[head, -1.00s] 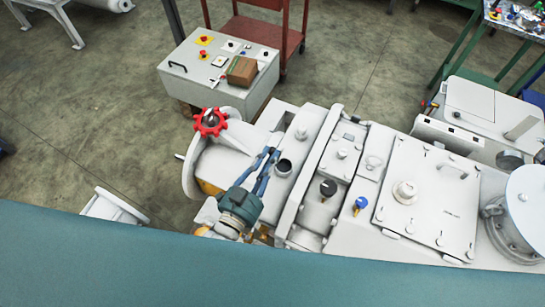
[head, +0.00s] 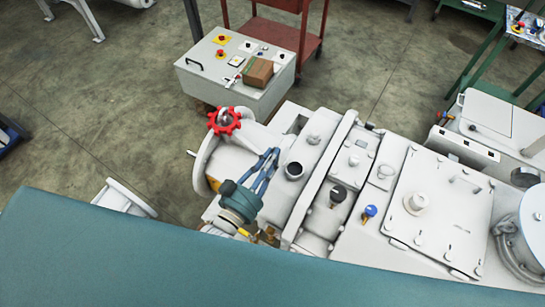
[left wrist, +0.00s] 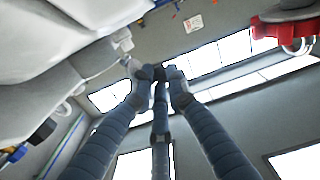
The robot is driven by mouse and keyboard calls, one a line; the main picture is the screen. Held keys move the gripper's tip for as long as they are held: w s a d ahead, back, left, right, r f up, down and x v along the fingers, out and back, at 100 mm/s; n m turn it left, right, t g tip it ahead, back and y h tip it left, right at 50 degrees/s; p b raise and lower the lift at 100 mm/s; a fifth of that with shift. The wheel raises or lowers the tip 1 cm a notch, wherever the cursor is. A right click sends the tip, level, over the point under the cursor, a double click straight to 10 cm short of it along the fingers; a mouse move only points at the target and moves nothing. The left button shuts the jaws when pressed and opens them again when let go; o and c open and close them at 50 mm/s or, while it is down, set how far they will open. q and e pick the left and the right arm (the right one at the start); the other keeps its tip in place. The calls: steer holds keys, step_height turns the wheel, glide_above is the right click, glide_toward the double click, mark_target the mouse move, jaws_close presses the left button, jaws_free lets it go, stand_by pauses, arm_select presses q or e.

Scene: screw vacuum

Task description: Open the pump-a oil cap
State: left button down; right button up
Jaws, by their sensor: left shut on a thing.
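The white pump (head: 235,155) lies under my left arm in the head view. My left gripper (head: 271,153) is above its left part, with blue fingers drawn together. In the left wrist view the fingertips (left wrist: 160,74) meet at a small dark thing, too small to identify. A round neck (head: 294,170) with a dark open mouth stands just right of the fingers, apart from them. A black cap (head: 338,194) and a blue cap (head: 370,211) sit farther right. I cannot tell which part is the oil cap. My right gripper is not in view.
A red handwheel (head: 224,121) is at the pump's left end, also in the left wrist view (left wrist: 285,28). A control box (head: 235,75) with a brown carton (head: 258,72) stands behind. A flat-lidded housing (head: 435,205) is at right.

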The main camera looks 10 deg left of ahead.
arm_select(q)
steer(key=shift+w+r, duration=0.1)
stand_by(0.3)
steer(key=c, duration=2)
jaws_free()
steer(key=shift+a, duration=0.1)
steer(key=v, duration=1.2)
